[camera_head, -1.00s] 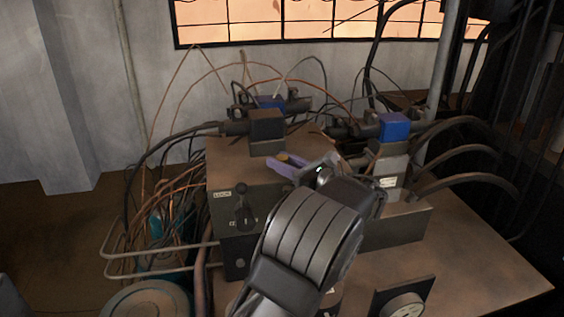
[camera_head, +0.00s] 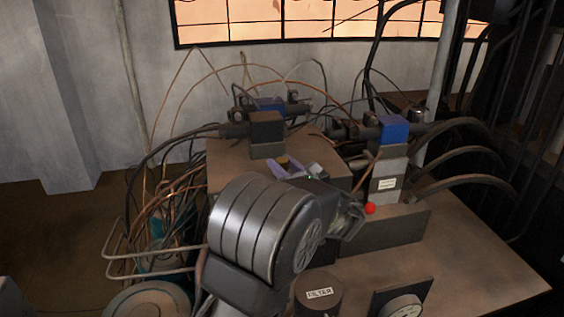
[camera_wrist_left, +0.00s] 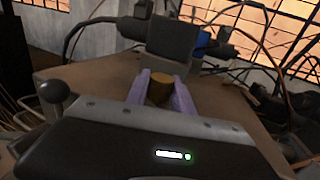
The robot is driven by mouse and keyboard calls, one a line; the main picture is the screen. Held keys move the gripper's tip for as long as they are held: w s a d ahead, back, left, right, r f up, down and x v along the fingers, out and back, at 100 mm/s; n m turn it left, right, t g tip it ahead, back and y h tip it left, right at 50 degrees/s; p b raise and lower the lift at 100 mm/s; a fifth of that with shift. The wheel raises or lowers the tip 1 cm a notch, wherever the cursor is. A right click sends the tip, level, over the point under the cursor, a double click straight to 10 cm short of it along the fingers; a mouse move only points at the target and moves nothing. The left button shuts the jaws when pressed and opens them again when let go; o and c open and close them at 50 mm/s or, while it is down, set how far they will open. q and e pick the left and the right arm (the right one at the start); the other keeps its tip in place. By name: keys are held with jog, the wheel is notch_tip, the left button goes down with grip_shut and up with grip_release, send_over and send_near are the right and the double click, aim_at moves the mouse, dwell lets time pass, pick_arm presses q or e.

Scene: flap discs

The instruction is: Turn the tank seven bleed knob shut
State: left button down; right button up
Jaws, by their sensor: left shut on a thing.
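A small brass-yellow knob (camera_head: 282,160) stands on top of the brown metal box (camera_head: 226,158). It also shows in the left wrist view (camera_wrist_left: 161,91), between the two purple fingers of my left gripper (camera_wrist_left: 160,97). In the head view my left gripper (camera_head: 286,167) is at the knob, with its wrist hiding most of the box's front. The fingers are shut on the knob from both sides. I cannot read any label for tank seven. My right gripper is not in view.
A dark valve block (camera_head: 267,132) stands just behind the knob. A blue-topped valve (camera_head: 393,128) with thick hoses is to the right. A red ball (camera_head: 370,208), a FILTER canister (camera_head: 319,300) and a gauge (camera_head: 404,307) are nearby. The bench's right side is clear.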

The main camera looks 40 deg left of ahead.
pick_arm(q)
jog(key=m+t+h, duration=0.2)
jog(key=m+t, duration=0.1)
jog(key=t, duration=0.1)
jog(key=shift+s+a+f, duration=0.1)
jog(key=shift+m+t+h+b, duration=0.3)
jog(key=shift+m+t+h, duration=0.9)
jog(key=shift+t+h, duration=0.25)
jog(key=c, duration=1.1)
grip_release()
jog(key=v, duration=0.7)
jog(key=shift+s+d, duration=0.2)
jog(key=shift+d, duration=0.1)
